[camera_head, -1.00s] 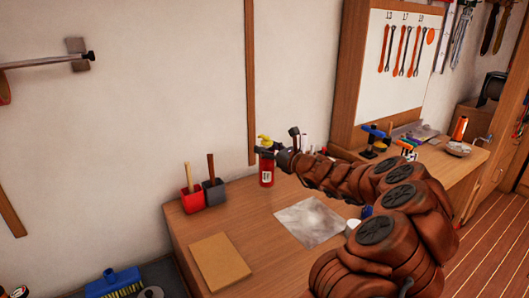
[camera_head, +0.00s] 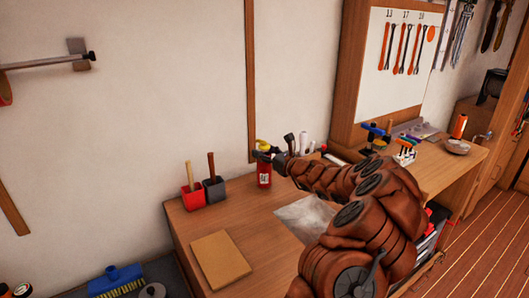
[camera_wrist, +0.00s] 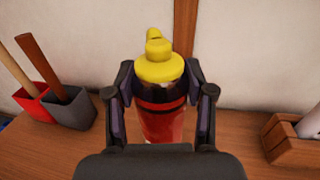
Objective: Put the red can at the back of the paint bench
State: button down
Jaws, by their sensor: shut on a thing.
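The red can (camera_head: 264,175) with a yellow cap stands upright at the back of the wooden paint bench (camera_head: 180,236), close to the wall. My gripper (camera_head: 268,157) reaches it from the right in the head view. In the wrist view the red can (camera_wrist: 162,122) is between the two fingers of my gripper (camera_wrist: 160,97), which are shut on its upper part. Its yellow cap rises above the fingers. The can's base is hidden behind the gripper in the wrist view, so I cannot tell whether it touches the bench top.
A red pot (camera_head: 192,197) and a grey pot (camera_head: 214,190) with wooden handles stand left of the can. A brown board (camera_head: 220,258) lies at the front left, and a grey sheet (camera_head: 300,215) lies partly under my arm. A wooden holder (camera_wrist: 290,138) stands to the right.

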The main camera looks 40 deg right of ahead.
jog(key=shift+f, duration=0.15)
jog(key=shift+c, duration=2.1)
grip_release()
jog(key=shift+r, duration=0.2)
jog(key=s+d+b, duration=0.1)
jog(key=s+b, duration=0.1)
jog(key=s, duration=1)
jog(key=shift+d, duration=0.3)
jog(key=shift+w, duration=0.1)
